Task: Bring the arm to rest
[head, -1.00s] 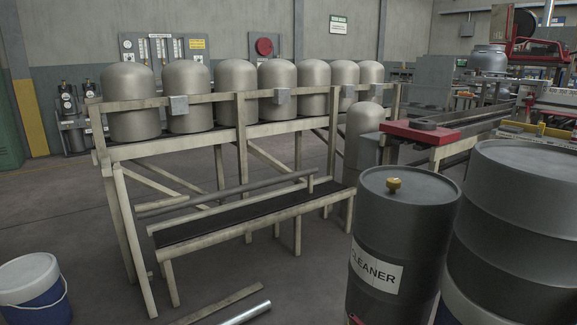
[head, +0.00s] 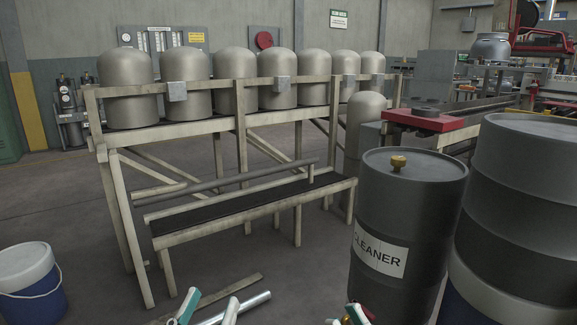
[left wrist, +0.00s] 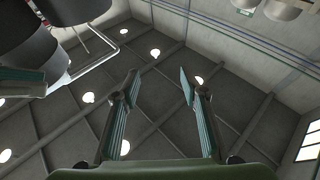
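My left gripper (head: 210,302) shows at the bottom of the head view, with its pale and green fingertips apart. In the left wrist view (left wrist: 160,85) its two fingers stand wide apart with nothing between them, against what looks like the ceiling and its lamps. My right gripper (head: 345,317) shows only by its fingertips at the bottom edge, in front of the cleaner drum (head: 410,215). Its tips are apart and I see nothing held between them. Most of both arms is out of view.
A pale rack (head: 225,121) carries several grey cylinders (head: 183,68). A metal tube (head: 250,302) lies on the floor near my left gripper. A blue bucket (head: 32,300) stands at left, a large dark drum (head: 520,200) at right. Open floor lies left of the rack.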

